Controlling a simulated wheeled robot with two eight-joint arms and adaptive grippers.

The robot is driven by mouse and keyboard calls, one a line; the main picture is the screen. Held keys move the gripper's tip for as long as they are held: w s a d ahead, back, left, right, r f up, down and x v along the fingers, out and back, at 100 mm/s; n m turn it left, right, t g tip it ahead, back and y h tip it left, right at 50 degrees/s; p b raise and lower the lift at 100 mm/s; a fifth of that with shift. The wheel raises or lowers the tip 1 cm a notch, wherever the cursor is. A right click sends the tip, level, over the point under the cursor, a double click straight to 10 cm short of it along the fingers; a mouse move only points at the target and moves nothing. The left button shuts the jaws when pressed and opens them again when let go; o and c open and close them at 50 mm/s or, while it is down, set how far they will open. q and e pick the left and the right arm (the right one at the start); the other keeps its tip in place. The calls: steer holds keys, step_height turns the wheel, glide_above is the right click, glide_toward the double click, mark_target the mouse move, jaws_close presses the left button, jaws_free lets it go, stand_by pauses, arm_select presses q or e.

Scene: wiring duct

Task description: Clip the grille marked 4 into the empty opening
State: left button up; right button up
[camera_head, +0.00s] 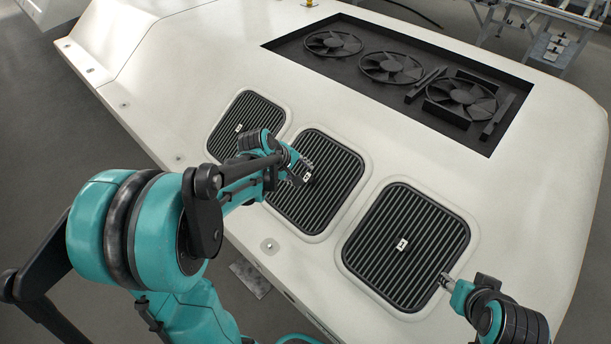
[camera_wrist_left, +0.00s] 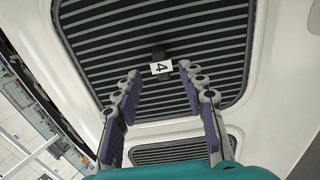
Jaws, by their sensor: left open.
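The grille marked 4 (camera_wrist_left: 215,35) fills the upper part of the left wrist view. Its white label (camera_wrist_left: 161,67) and a small black tab lie at its middle. In the head view it appears to be the middle grille (camera_head: 335,185), lying in its rounded opening; I cannot tell whether it is fully seated. My left gripper (camera_head: 301,171) is over that grille, its fingers (camera_wrist_left: 160,78) open on both sides of the label, holding nothing. My right gripper (camera_head: 446,281) is at the lower right edge of the right grille (camera_head: 425,225); its fingers are too small to read.
Another grille (camera_head: 262,112) lies in the left opening. No bare opening shows among these three. A dark recess with several fans (camera_head: 390,66) is at the back of the white housing (camera_head: 200,60). The housing's left surface is clear.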

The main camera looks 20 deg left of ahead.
arm_select(q)
steer(key=v, duration=0.7)
steer(key=shift+s+r, duration=0.2)
steer(key=shift+r, duration=0.05)
steer(key=s+d+m+y, duration=0.1)
steer(key=s+d+m, duration=0.4)
steer(key=s+m, duration=0.2)
steer(key=s+d+m+t+y, duration=0.1)
steer(key=s+d+m, duration=0.4)
steer(key=s+m, duration=0.2)
steer(key=shift+s+d+f, duration=0.3)
steer(key=shift+s, duration=0.3)
